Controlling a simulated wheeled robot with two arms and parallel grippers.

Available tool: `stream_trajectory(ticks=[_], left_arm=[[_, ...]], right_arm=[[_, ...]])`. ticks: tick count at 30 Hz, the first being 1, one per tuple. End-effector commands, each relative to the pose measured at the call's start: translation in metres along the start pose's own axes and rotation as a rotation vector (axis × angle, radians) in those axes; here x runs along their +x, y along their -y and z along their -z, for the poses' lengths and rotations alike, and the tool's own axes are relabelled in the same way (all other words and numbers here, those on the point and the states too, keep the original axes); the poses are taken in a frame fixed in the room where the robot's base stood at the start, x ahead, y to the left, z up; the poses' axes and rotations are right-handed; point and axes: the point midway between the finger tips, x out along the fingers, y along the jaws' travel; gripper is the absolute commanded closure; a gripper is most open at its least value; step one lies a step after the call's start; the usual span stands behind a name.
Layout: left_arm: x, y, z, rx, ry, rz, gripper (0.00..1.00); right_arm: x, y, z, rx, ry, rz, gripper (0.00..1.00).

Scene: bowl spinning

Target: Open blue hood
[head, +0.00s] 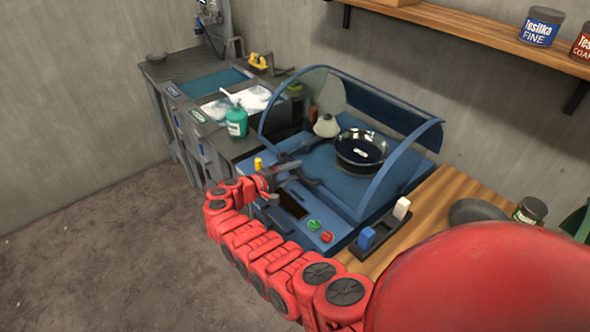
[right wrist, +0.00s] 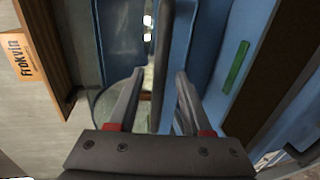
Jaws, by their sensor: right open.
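The blue hood (head: 398,172) is a curved clear cover with blue side frames, standing over the blue machine. It looks lowered over a dark bowl (head: 361,150). My right gripper (head: 303,173) is at the hood's front lower edge, above the machine's front panel. In the right wrist view my right gripper (right wrist: 160,73) is open, its two fingers apart. A dark bar (right wrist: 172,40), apparently the hood's handle, runs between the fingers. I cannot tell whether the fingers touch it. My left gripper is not in view.
Green and red buttons (head: 314,225) are on the front panel. A wooden table (head: 432,196) with a switch box (head: 376,235) is to the right. A green bottle (head: 236,122) stands on the left-hand counter. A shelf (head: 470,32) with cans (head: 541,27) hangs above.

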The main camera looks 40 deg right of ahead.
Motion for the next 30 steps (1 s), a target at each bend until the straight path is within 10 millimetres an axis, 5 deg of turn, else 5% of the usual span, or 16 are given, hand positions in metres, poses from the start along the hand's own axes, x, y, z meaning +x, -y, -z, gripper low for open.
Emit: stream_trajectory(ticks=[11,20,30], left_arm=[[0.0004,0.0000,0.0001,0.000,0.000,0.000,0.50],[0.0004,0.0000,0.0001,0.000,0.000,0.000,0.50],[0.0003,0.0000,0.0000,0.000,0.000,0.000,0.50]], right_arm=[[0.0078,-0.0002,-0.0005,0.002,0.001,0.001,0.50],[0.0075,-0.0002,-0.0004,0.001,0.001,0.001,1.00],[0.0073,0.0000,-0.0004,0.001,0.001,0.001,1.00]])
